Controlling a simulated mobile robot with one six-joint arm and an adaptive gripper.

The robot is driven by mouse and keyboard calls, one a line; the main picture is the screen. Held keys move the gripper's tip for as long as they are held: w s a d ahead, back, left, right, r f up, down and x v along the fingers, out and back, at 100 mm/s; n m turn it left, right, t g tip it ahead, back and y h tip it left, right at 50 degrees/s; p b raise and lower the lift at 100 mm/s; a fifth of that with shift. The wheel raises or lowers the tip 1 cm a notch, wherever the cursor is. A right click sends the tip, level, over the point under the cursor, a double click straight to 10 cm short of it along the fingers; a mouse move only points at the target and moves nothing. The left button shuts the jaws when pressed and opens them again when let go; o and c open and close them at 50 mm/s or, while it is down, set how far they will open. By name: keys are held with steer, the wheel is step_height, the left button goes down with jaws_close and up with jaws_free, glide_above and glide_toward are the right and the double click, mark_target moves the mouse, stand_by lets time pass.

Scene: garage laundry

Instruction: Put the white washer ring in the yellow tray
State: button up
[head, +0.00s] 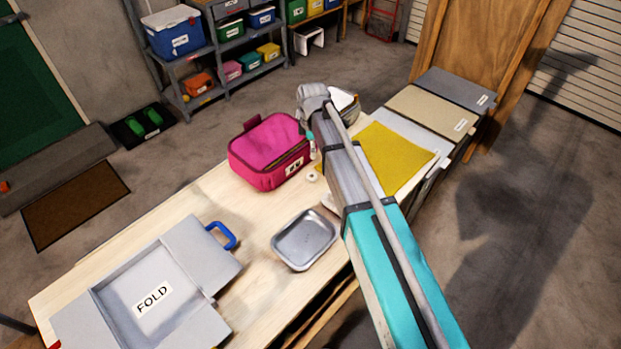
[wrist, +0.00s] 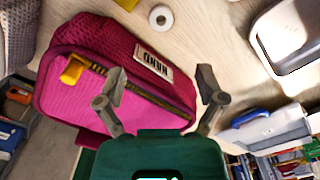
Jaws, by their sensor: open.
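The white washer ring (head: 312,177) lies flat on the wooden table, between the pink bag and the metal tray. It also shows near the top of the wrist view (wrist: 161,18), beyond my fingertips and apart from them. A flat yellow surface (head: 395,157), perhaps the yellow tray, lies farther right on the table; my arm covers part of it and I cannot make out a rim. A yellow edge shows at the top of the wrist view (wrist: 127,4). My gripper (wrist: 160,80) is open and empty, over the pink bag in that view; its fingers are not clear in the head view.
The pink bag (head: 268,152) stands beside the ring. A metal tray (head: 306,240) and a grey folding board (head: 75,325) with a blue handle (head: 222,235) take up the nearer table. A small bottle (head: 311,146) stands by my arm. Bare wood lies around the ring.

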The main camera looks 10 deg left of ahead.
steer(key=b, duration=0.7)
glide_above(313, 174)
steer(key=shift+s+a+f, duration=0.1)
steer(key=shift+s+f, duration=0.1)
steer(key=shift+f, duration=1.75)
steer(key=shift+s+f, duration=0.15)
steer(key=shift+f, duration=1.75)
steer(key=shift+f+b, duration=2.6)
steer(key=shift+b, duration=0.1)
steer(key=c, duration=0.9)
steer(key=shift+c, duration=0.2)
steer(key=shift+r, duration=0.15)
